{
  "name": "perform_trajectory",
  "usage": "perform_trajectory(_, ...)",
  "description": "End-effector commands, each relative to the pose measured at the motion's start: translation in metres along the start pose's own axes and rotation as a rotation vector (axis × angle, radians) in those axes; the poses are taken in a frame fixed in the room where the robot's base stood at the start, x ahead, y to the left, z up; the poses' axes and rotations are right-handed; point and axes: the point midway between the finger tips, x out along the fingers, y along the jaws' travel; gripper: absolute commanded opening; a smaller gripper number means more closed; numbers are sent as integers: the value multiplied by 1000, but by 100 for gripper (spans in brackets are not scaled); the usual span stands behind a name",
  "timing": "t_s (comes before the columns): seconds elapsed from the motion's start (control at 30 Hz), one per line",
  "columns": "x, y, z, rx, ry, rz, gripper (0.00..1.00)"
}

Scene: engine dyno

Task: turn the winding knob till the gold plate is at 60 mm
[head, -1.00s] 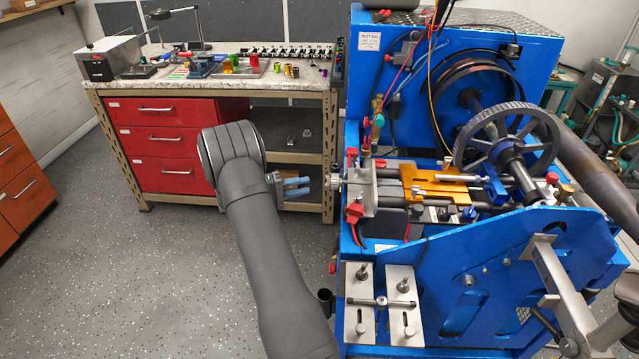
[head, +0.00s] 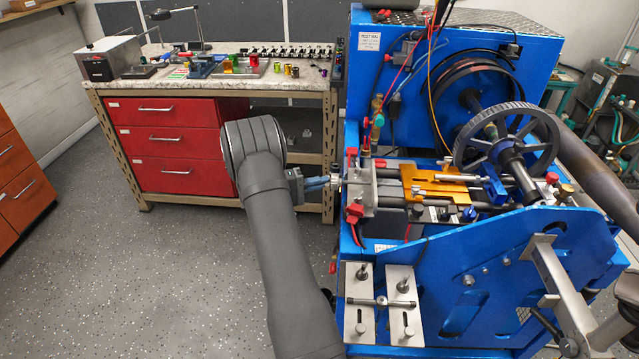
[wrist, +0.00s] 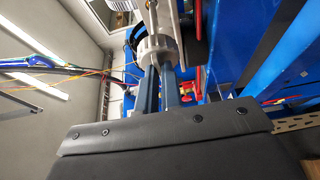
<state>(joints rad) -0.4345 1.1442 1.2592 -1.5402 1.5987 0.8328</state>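The winding knob (wrist: 158,48) is a pale ribbed knob at the left end of the slide; it also shows in the head view (head: 337,179). My gripper (head: 324,183) is level with it, coming from the left. In the wrist view the two blue-grey fingers (wrist: 161,72) stand apart with a gap between them, their tips at the knob's near side. Contact with the knob's sides is not clear. The gold plate (head: 435,184) lies on the slide, right of the grey end block (head: 377,190). No millimetre reading is legible.
The blue test rig (head: 480,270) fills the right side, with a dark handwheel (head: 507,140) behind the plate. A red clamp (head: 354,212) sits just below the knob. A workbench (head: 215,84) with red drawers stands behind my arm. The floor at left is clear.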

Motion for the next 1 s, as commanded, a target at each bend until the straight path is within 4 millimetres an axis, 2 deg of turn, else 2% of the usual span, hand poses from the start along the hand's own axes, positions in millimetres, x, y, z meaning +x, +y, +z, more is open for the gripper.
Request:
perform_trajectory(0.43, -1, 2, 0, -96, -1, -41, 0)
perform_trajectory(1.0, -1, 6, -3, -563, 2, -235, 0)
